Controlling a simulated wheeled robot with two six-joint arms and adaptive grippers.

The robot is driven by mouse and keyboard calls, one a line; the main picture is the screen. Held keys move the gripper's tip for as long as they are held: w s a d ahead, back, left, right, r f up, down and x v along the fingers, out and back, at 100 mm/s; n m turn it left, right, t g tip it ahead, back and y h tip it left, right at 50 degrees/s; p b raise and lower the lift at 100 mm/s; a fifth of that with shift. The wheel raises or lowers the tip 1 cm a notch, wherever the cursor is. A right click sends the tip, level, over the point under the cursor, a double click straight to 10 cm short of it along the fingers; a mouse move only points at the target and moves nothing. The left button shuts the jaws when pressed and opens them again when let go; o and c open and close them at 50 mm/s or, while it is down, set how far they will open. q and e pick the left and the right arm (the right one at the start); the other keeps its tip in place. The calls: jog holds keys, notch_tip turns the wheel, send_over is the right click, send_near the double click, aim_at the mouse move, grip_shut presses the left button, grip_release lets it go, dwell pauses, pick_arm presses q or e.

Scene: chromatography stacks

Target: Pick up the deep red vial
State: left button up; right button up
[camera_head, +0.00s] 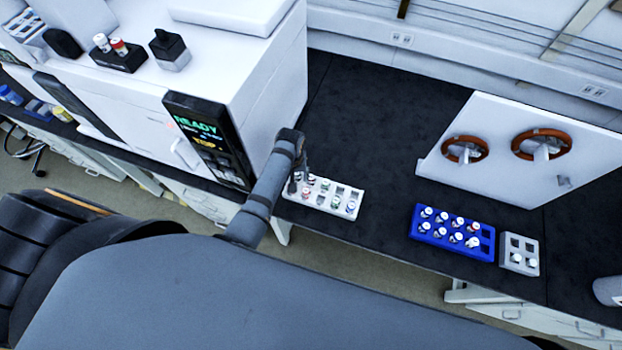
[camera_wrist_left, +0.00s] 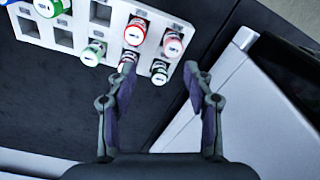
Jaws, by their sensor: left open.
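A white rack (camera_head: 326,204) on the dark bench holds vials with red, green and blue marks. I cannot tell surely which is the deep red vial. A dark green vial (camera_wrist_left: 159,71) stands nearest the gap between my fingers. My left gripper (camera_wrist_left: 160,76) is open and empty, its fingers spread at the rack's edge. In the head view it (camera_head: 299,182) hides the rack's left end. My right gripper is not in view.
A white instrument (camera_head: 250,75) with a READY screen (camera_head: 205,135) stands close left of the rack. Another red vial (camera_head: 119,46) sits on top of it. A blue rack (camera_head: 452,235) and a grey rack (camera_head: 519,256) stand to the right. The bench between is clear.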

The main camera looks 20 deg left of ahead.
pick_arm(q)
jog(key=n, duration=0.1)
send_near(311, 177)
jog(key=w, duration=0.1)
jog(key=shift+d+f+g, duration=0.35)
jog(key=shift+f+g, duration=0.05)
jog(key=shift+f, duration=0.05)
notch_tip(311, 177, down, 4)
jog(key=b, duration=0.3)
jog(key=shift+a+f, duration=0.1)
jog(key=shift+f, duration=0.25)
jog(key=shift+w, duration=0.1)
jog(key=f+b, duration=0.1)
jog(key=b, duration=0.1)
jog(key=f+b, duration=0.4)
jog(key=shift+a+f, duration=0.1)
jog(key=shift+a, duration=0.25)
jog(key=shift+r, duration=0.2)
jog(key=shift+s, duration=0.2)
grip_shut()
